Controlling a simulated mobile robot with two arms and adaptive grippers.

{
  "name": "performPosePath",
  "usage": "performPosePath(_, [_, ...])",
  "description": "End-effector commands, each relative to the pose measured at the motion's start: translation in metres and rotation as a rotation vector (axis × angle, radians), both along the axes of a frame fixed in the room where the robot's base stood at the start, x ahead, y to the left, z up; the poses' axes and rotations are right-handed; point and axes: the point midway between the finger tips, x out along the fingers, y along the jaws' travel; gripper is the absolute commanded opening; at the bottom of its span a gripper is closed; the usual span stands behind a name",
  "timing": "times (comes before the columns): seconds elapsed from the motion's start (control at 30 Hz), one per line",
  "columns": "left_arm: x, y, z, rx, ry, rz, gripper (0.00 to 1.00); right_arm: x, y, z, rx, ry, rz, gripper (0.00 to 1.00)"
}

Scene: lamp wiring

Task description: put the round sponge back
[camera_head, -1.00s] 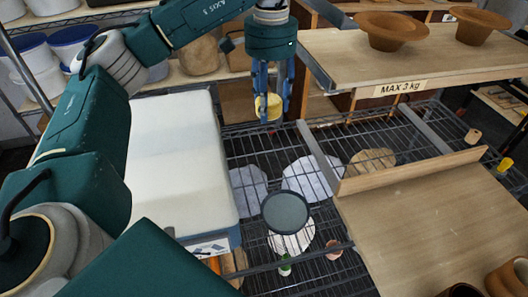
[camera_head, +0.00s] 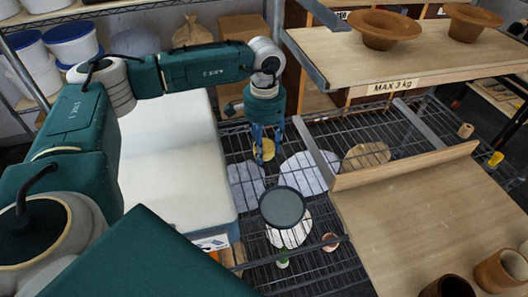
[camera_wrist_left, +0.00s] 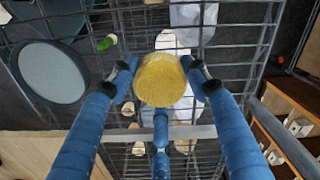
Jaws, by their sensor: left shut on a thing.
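The round sponge (camera_wrist_left: 161,79) is yellow and sits between the blue fingers of my left gripper (camera_wrist_left: 158,85), which is shut on it. In the head view the sponge (camera_head: 264,150) shows low between the fingers of my left gripper (camera_head: 264,155), above the wire rack. I cannot tell whether it touches the rack. My right gripper does not show.
The wire rack (camera_head: 345,127) holds pale flat pieces. A dark round disc (camera_head: 282,207) is in front of the gripper. A white block (camera_head: 172,165) stands left, a wooden board (camera_head: 430,215) right. A shelf with brown bowls (camera_head: 380,28) is at upper right.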

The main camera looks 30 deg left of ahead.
Motion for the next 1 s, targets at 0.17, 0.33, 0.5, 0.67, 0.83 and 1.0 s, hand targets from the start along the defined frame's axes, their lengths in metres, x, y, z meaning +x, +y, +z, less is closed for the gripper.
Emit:
performPosePath(0.17, [-0.001, 0.0, -0.026, 0.001, 0.004, 0.0, 0.26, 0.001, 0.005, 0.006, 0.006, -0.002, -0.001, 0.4])
performPosePath(0.33, [0.0, 0.0, -0.032, 0.0, 0.001, 0.0, 0.26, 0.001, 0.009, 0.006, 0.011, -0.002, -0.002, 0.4])
performPosePath(0.5, [0.0, 0.0, -0.033, 0.0, 0.002, 0.0, 0.26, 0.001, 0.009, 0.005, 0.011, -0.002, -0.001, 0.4])
performPosePath(0.67, [0.0, 0.0, -0.035, 0.0, 0.002, 0.0, 0.55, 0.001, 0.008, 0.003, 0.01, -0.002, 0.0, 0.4])
performPosePath(0.83, [0.0, 0.0, -0.035, 0.0, 0.002, 0.0, 0.66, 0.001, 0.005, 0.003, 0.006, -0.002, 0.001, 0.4])
performPosePath(1.0, [0.0, 0.0, -0.034, 0.0, 0.002, 0.0, 0.66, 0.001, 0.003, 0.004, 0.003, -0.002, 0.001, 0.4])
